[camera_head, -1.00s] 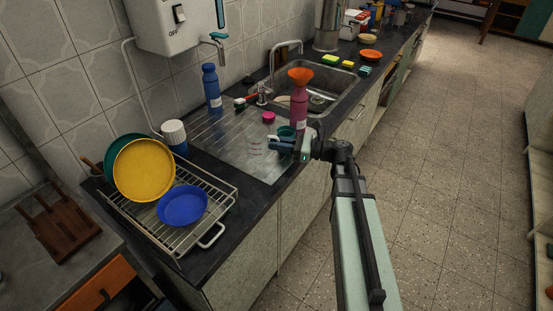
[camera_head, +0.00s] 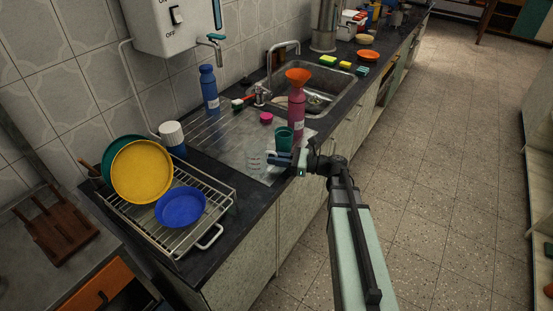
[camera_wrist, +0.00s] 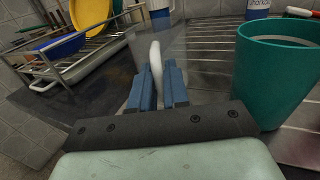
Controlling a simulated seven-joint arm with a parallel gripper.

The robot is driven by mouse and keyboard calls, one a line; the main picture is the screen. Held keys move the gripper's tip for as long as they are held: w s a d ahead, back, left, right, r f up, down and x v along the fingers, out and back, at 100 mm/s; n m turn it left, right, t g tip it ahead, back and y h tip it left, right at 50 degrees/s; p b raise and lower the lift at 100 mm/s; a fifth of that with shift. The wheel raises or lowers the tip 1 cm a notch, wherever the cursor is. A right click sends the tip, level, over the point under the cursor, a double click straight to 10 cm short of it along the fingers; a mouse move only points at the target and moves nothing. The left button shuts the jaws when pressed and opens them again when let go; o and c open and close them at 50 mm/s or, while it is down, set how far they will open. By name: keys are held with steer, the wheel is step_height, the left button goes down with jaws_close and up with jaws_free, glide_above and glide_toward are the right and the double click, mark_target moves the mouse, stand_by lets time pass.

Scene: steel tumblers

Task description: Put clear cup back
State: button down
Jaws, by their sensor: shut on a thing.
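The clear cup (camera_head: 255,163) is see-through with faint markings and appears upright over the near end of the steel drainboard. My gripper (camera_head: 274,159) is at its right side, shut on it. In the wrist view my blue fingers (camera_wrist: 158,88) close around a pale curved strip, seemingly the clear cup's handle (camera_wrist: 155,60); the cup's body is hard to make out there. I cannot tell whether the cup touches the drainboard.
A teal cup (camera_head: 283,138) stands close behind my gripper; it is large at right in the wrist view (camera_wrist: 272,72). A pink bottle with an orange funnel (camera_head: 297,108) stands beyond. A wire dish rack (camera_head: 207,238) with plates is at left. Some drainboard (camera_head: 220,143) is bare.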

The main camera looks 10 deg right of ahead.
steer(key=shift+f, duration=0.1)
steer(key=c, duration=1.1)
jaws_free()
steer(key=shift+s+d, duration=0.1)
steer(key=shift+d, duration=0.15)
steer(key=v, duration=1.1)
steer(key=shift+d, duration=0.25)
